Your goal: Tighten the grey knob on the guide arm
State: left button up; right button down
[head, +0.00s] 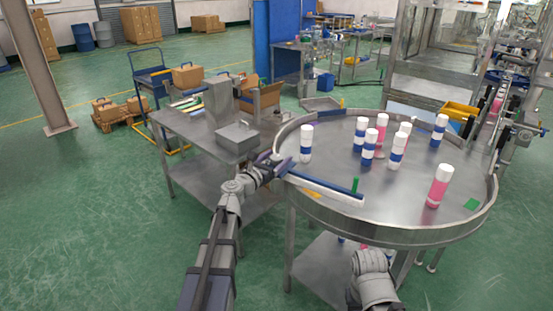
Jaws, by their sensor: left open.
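The guide arm (325,188), a white bar with a blue strip, reaches over the near left part of the round steel table. A small green upright piece (355,184) stands near its right end. My left gripper (279,165) is open at the table's left rim, by the left end of the guide arm. Its fingers cover that end, and I cannot make out the grey knob there. I cannot tell whether the fingers touch anything. Part of my right arm shows at the bottom, but its fingers do not.
The round table (330,215) has a raised rim and carries several white-capped cans, blue-banded or pink, such as a pink can (439,186) at right. A steel bench (187,128) with a grey box (237,137) stands left of it. Open green floor lies at left.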

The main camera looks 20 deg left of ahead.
pick_arm(q)
jog(key=shift+c, duration=0.4)
grip_shut()
jog(key=shift+w+m+g+h, duration=0.1)
jog(key=shift+m+g+h, duration=0.2)
jog(key=shift+m+h, duration=0.45)
jog(key=shift+h, duration=0.65)
jog(key=shift+o, duration=0.4)
grip_release()
